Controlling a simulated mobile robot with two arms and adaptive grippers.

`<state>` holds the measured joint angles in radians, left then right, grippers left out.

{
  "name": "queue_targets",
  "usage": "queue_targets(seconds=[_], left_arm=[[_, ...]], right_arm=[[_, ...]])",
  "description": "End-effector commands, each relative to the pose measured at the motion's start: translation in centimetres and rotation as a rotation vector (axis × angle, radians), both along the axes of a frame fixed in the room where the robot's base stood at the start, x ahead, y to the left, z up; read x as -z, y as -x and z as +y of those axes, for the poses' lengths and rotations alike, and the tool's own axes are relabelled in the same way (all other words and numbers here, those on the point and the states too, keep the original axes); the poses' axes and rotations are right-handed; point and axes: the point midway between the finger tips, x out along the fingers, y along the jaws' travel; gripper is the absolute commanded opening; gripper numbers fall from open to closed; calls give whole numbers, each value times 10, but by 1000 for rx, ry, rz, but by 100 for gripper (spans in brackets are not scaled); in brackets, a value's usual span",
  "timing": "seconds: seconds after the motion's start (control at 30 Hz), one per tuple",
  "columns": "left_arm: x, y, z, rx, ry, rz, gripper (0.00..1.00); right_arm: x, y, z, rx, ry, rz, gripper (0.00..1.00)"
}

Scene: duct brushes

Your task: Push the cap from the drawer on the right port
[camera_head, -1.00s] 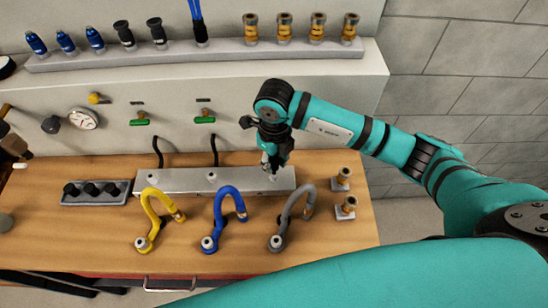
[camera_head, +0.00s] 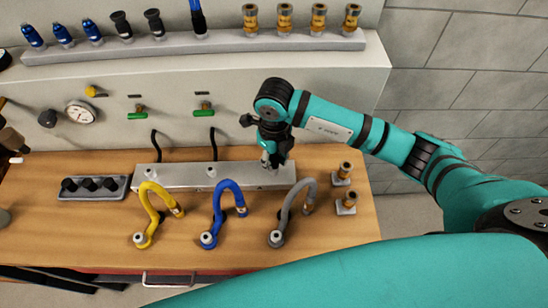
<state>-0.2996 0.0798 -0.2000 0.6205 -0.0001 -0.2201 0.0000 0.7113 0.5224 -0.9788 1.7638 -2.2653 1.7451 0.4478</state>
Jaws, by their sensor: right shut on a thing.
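The silver manifold bar (camera_head: 190,180) lies along the back of the wooden bench, with a left port (camera_head: 150,173) and a middle port (camera_head: 211,172) showing pale tops. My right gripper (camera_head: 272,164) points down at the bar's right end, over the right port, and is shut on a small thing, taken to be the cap. The fingers and wrist hide most of the cap and the right port, so I cannot tell how far on it sits. The drawer's handle (camera_head: 170,284) shows at the bench front. My left gripper is not in view.
Yellow (camera_head: 147,205), blue (camera_head: 217,205) and grey (camera_head: 295,200) hoses stand before the bar. Two brass fittings (camera_head: 345,203) stand to the right. A grey tray (camera_head: 93,195) with black pieces lies left. A shelf (camera_head: 210,48) of connectors runs above the panel.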

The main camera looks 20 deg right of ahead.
Motion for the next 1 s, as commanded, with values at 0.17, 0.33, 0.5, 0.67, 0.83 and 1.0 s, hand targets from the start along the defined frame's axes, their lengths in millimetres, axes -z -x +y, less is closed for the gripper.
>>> queue_targets(seconds=[0.17,0.33,0.5,0.67,0.83,1.0], left_arm=[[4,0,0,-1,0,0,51],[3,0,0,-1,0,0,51],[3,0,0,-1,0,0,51],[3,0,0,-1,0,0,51],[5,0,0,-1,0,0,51],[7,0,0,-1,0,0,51]], right_arm=[[1,0,0,-1,0,-1,0],[0,0,0,0,0,0,0],[0,0,0,0,0,0,0],[0,0,0,0,0,0,0],[1,0,0,-1,0,0,0],[0,0,0,0,0,0,0]])
